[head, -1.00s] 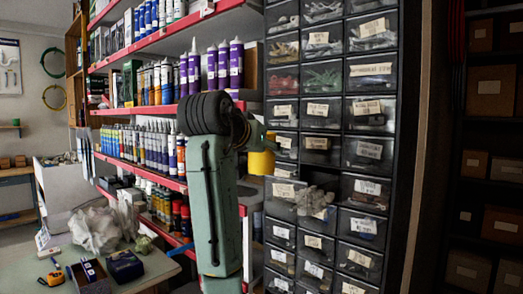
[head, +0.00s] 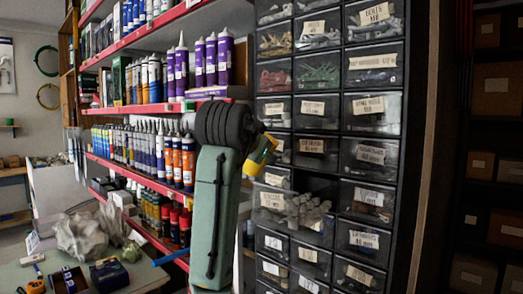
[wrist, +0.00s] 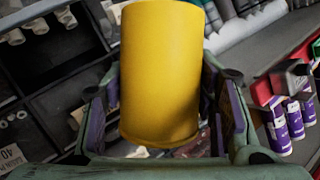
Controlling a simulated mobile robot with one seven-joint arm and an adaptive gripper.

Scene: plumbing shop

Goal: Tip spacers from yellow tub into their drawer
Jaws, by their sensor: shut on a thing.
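The yellow tub (head: 261,156) is tilted in the head view, high beside the drawer cabinet. My gripper (head: 268,141) is shut on it, partly hidden behind my arm. In the wrist view the tub (wrist: 160,70) fills the middle, with a finger of my gripper (wrist: 162,118) on either side. The inside of the tub is hidden in both views. A pulled-out drawer (head: 270,201) lies below and right of the tub, with grey spacers (head: 305,208) heaped in and around its right part. Several grey cylindrical pieces (wrist: 65,17) show at upper left in the wrist view.
The tall cabinet of clear-fronted labelled drawers (head: 373,110) stands right of my arm. Red-edged shelves (head: 150,108) with tubes and cartridges stand close on the left. A bench (head: 135,272) with a crumpled bag and boxes is at lower left.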

